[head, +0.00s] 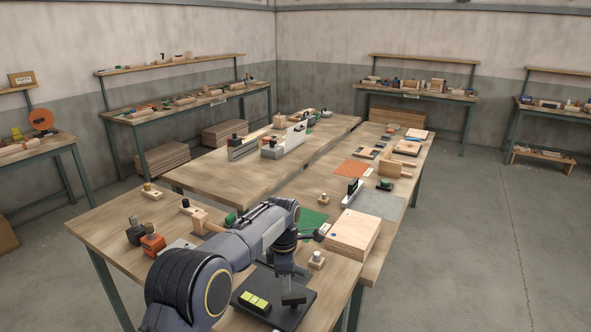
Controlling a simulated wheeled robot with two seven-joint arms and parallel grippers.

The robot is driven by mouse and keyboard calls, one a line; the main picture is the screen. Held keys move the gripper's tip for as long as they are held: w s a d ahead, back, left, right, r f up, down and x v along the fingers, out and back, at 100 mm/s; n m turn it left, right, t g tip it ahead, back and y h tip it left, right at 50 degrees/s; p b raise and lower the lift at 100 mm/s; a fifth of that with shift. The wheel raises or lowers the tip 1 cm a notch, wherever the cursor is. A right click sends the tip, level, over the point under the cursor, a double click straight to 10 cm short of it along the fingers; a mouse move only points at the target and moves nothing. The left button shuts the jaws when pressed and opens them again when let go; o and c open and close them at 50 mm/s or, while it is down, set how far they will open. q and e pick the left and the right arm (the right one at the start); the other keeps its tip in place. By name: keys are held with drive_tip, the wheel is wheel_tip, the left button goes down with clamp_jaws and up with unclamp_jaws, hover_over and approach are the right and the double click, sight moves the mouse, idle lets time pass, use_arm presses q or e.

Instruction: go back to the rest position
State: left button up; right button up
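My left arm (238,246) comes in from the bottom left and reaches over the near end of the workbench (110,222). My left gripper (314,236) is small and dark at the arm's far end, left of a light wooden box (353,232). Whether its fingers are apart or closed is too small to tell. The arm hides part of the bench and of a green mat (312,218). My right gripper is not in view.
A black plate with yellow-green blocks (255,301) lies close under the arm. An orange-and-black item (152,244) and small wooden pieces stand left of it. A grey mat (382,203) lies beyond the wooden box. Open floor (480,240) is at right.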

use_arm(q)
drive_tip(key=s+a+r+m+t+h+b, duration=0.1)
drive_tip(key=s+a+r+m+h, duration=0.1)
drive_tip(key=s+a+r+m, duration=0.5)
drive_tip(key=s+a+r+m+t+h+b, duration=0.1)
drive_tip(key=s+a+r, duration=0.4)
drive_tip(key=s+a, duration=0.5)
drive_tip(key=s+f+m+t+b, duration=0.1)
drive_tip(key=s+f+m+t, duration=0.1)
drive_tip(key=s, duration=0.8)
drive_tip(key=s+a+f+m+t+b, duration=0.1)
drive_tip(key=s+f+m, duration=0.3)
drive_tip(key=s, duration=0.7)
drive_tip(key=m, duration=0.2)
drive_tip(key=shift+s+a+f+m+t, duration=0.15)
drive_tip(key=shift+s+f+m+t, duration=0.05)
drive_tip(key=shift+f+m+t, duration=0.2)
